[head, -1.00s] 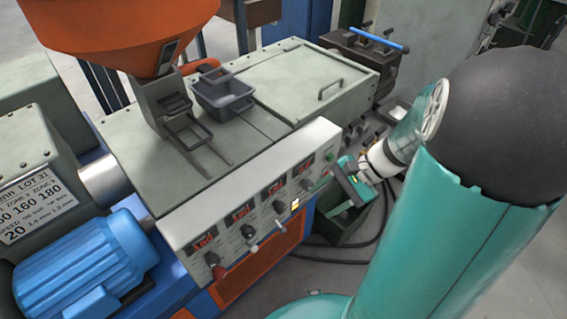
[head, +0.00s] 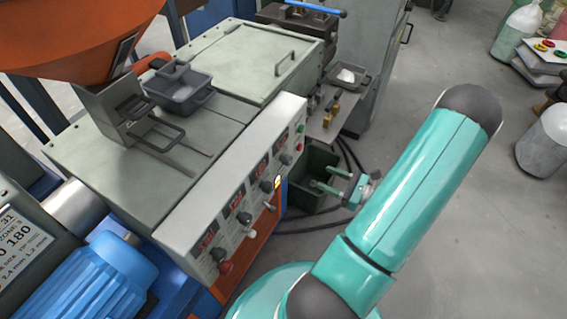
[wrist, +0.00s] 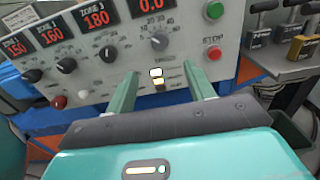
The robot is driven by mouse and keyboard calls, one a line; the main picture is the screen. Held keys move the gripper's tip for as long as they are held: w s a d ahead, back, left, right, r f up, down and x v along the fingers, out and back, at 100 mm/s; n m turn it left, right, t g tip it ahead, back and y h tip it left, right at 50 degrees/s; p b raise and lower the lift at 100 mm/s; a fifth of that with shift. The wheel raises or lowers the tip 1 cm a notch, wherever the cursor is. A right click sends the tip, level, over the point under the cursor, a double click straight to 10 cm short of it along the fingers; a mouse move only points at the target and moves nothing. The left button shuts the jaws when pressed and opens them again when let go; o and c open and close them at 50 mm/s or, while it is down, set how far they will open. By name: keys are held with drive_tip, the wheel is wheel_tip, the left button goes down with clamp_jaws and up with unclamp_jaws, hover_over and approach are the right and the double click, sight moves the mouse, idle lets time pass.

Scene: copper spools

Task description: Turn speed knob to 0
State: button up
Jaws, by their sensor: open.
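The speed knob (wrist: 158,42) is a grey dial below the red 0.0 display (wrist: 150,5) in the wrist view, with numbers around it. Its exact pointer setting is too small to read. My gripper (wrist: 160,70) is open and empty. Its two green fingers point at the panel, one on each side below the knob, apart from it. A lit switch (wrist: 156,73) shows between the fingers. In the head view my gripper (head: 321,180) hangs to the right of the control panel (head: 200,215).
Black zone knobs (wrist: 67,65) and a red-capped lever (wrist: 57,102) lie left on the panel. A green button (wrist: 214,10) and a red stop button (wrist: 214,53) lie right. A dark green bin (head: 312,160) stands beside the machine.

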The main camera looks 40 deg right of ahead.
sight(286, 159)
drive_tip(key=x, duration=1.3)
drive_tip(key=shift+w, duration=0.15)
drive_tip(key=shift+c, duration=0.4)
drive_tip(key=c, duration=0.9)
drive_tip(key=shift+n, duration=3)
